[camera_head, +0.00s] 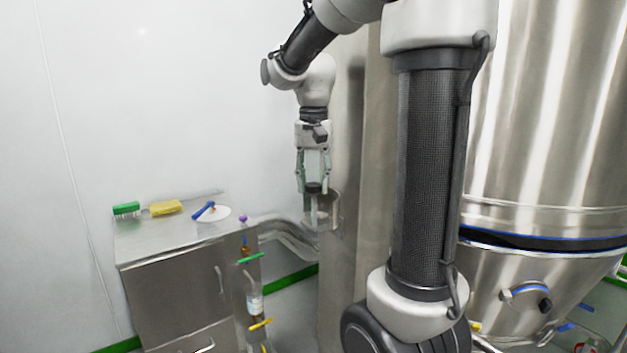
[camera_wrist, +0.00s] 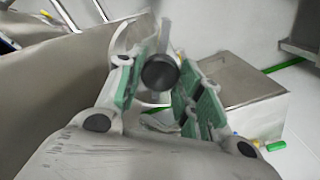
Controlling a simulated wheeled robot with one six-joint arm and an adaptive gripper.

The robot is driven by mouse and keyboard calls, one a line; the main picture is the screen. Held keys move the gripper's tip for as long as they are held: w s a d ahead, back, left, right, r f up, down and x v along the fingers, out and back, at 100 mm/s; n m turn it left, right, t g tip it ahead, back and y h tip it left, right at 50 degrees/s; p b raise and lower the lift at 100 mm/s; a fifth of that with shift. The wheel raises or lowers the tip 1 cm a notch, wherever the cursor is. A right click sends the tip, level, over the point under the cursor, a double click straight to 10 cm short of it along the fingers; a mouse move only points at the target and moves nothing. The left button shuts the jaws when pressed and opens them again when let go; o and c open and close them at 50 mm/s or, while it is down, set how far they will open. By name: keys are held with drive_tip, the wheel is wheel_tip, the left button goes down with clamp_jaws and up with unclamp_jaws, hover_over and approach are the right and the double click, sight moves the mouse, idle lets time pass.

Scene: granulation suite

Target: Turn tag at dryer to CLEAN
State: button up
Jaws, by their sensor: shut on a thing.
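My gripper (camera_head: 314,187) points down beside a tall steel panel, left of the large steel dryer vessel (camera_head: 545,120). Its fingers are shut on a dark round-topped thing (camera_head: 314,188). In the wrist view this dark cap (camera_wrist: 160,72) sits between the green finger pads of my gripper (camera_wrist: 158,88). Below the cap, a clear or metal holder (camera_head: 322,212) stands out from the panel's side; I cannot tell whether the held thing rests in it. I cannot make out a status tag or any CLEAN lettering in either view.
A steel cabinet (camera_head: 175,250) at the left bears a green brush (camera_head: 126,209), a yellow sponge (camera_head: 165,207) and a white disc (camera_head: 218,215) with a blue-handled tool (camera_head: 204,210). Steel pipes (camera_head: 288,232) run between cabinet and panel.

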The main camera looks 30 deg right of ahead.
drive_tip(key=shift+o, duration=0.2)
drive_tip(key=shift+n, duration=0.4)
drive_tip(key=shift+w+n, duration=0.1)
drive_tip(key=shift+n, duration=2.6)
drive_tip(key=shift+c, duration=0.2)
drive_tip(key=o, duration=1)
drive_tip(key=shift+o, duration=0.2)
drive_tip(key=shift+r, duration=0.1)
wheel_tip(320, 180, up, 12)
